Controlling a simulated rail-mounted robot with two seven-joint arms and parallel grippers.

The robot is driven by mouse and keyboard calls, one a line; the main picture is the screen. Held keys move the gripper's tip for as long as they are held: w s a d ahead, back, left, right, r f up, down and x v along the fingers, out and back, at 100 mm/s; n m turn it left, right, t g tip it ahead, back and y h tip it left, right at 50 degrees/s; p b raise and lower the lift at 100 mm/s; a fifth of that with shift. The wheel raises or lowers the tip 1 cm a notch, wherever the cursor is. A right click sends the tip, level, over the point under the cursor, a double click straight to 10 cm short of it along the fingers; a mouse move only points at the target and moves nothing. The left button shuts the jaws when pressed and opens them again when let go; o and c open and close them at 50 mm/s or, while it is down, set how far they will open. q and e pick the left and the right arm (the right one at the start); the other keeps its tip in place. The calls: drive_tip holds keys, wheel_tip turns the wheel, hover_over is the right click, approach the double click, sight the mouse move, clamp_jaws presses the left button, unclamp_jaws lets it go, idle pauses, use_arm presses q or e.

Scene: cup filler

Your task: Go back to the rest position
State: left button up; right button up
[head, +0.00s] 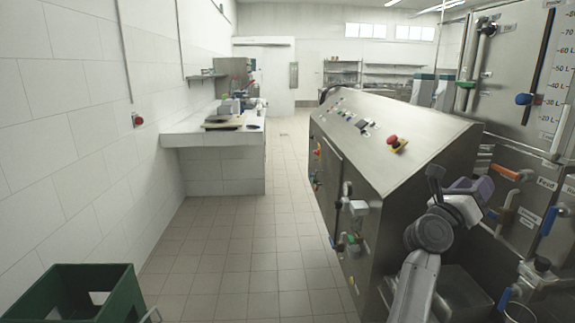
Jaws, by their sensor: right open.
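My right arm comes up from the bottom right, bent at a grey joint. My right gripper (435,174) is raised in front of the sloped steel machine (375,135), at its right end. Its dark fingers are small in the picture and look open, with nothing seen between them. I cannot tell how far it is from the machine's surface. My left gripper and left arm are not in view.
A green crate (68,273) stands at the bottom left. A steel tank cabinet (506,75) with coloured valve handles stands close on the right. A white counter (185,140) runs along the left wall. The tiled floor (240,235) between is clear.

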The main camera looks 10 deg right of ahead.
drive_tip(key=s+a+r+n+t+y, duration=0.1)
drive_tip(key=a+r+n+t+y, duration=0.4)
drive_tip(key=n+y, duration=0.45)
drive_tip(key=a+r+n+t+y, duration=0.2)
drive_tip(key=a+n+t+y, duration=0.4)
drive_tip(key=n, duration=0.7)
drive_tip(key=s+a+r+n+t+y, duration=0.1)
drive_tip(key=a+r+n+t+y, duration=0.45)
drive_tip(key=n, duration=0.65)
wheel_tip(320, 180, down, 5)
drive_tip(key=s+a+n+g+y+p, duration=0.1)
drive_tip(key=s+a+n+g+y, duration=0.1)
drive_tip(key=n+g+y, duration=0.3)
drive_tip(key=s+a+f+n+g+h+p, duration=0.15)
drive_tip(key=s+f, duration=0.25)
drive_tip(key=f, duration=0.4)
drive_tip(key=s+a+f+n+g+h+p, duration=0.1)
drive_tip(key=s+f+n+g+h+p, duration=0.2)
drive_tip(key=f, duration=0.5)
drive_tip(key=s+a+f+g+p, duration=0.2)
drive_tip(key=s+f+g+p, duration=0.1)
drive_tip(key=s+f, duration=0.4)
drive_tip(key=s+a+f+n+g+p, duration=0.2)
drive_tip(key=s+f+g+p, duration=0.6)
drive_tip(key=s+f, duration=1.4)
drive_tip(key=s+r+p, duration=0.3)
drive_tip(key=r+p, duration=3.4)
drive_tip(key=r, duration=0.2)
drive_tip(key=shift+r+g, duration=0.3)
drive_tip(key=shift+g, duration=0.1)
